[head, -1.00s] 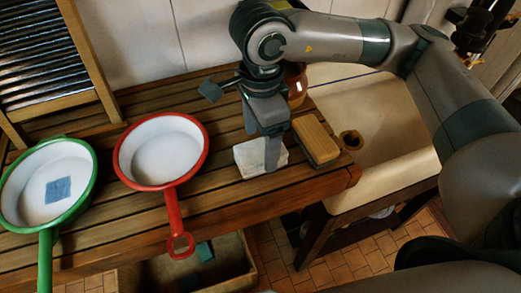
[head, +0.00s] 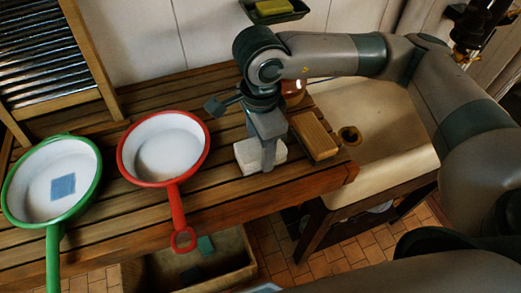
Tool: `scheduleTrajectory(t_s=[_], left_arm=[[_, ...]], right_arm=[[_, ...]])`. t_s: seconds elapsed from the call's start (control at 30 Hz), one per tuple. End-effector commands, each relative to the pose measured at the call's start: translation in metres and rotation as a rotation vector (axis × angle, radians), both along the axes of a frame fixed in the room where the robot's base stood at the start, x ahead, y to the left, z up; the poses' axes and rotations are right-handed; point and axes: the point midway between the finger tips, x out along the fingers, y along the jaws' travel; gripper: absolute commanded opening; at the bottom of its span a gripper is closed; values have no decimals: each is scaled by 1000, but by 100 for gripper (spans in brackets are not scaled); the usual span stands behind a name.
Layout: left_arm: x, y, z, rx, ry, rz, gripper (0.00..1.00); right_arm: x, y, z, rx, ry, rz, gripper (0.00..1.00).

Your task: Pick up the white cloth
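The white cloth (head: 247,157) is a small, thick, folded-looking block on the slatted wooden counter (head: 222,182), between the red-rimmed pan and a wooden brush-like block. My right gripper (head: 268,158) points down over the cloth. Its near finger crosses in front of the cloth, which shows on both sides of it. The far finger is mostly hidden, so I cannot tell whether the gripper is open or shut, or whether it touches the cloth. My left gripper is not in view.
The wooden block (head: 315,136) lies close right of the cloth. A red-rimmed pan (head: 163,148) and a green-rimmed pan (head: 95,185) with a blue cloth (head: 63,187) stand left. A sink (head: 385,150) is right. A soap dish (head: 290,15) hangs on the wall.

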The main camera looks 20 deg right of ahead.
Motion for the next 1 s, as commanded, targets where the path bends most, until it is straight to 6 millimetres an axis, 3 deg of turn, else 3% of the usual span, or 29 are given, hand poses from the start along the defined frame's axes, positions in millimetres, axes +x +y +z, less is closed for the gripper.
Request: scheduleTrajectory(t_s=[0.47, 0.77, 1.0], left_arm=[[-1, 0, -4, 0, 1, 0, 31], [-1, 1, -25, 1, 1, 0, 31], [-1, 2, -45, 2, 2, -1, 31]], right_arm=[[1, 1, 5, 2, -1, 0, 28], [1, 1, 37, 2, -6, 2, 28], [-43, -25, 66, 1, -8, 4, 28]])
